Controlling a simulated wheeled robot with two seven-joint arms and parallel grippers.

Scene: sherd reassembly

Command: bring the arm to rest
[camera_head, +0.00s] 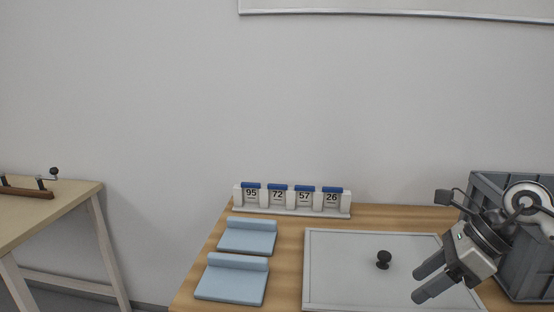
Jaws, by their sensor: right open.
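My right gripper (424,284) comes in from the right side of the head view. Its two dark grey fingers point down and left, and they stand apart with nothing seen between them. My left gripper is not in view.
Two light blue rests (247,237) (232,283) lie on the left of the wooden table (285,240). A white rack (291,212) with numbered cards stands at the back. A grey crate (482,182) is behind my right arm. Another table (60,208) stands far left.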

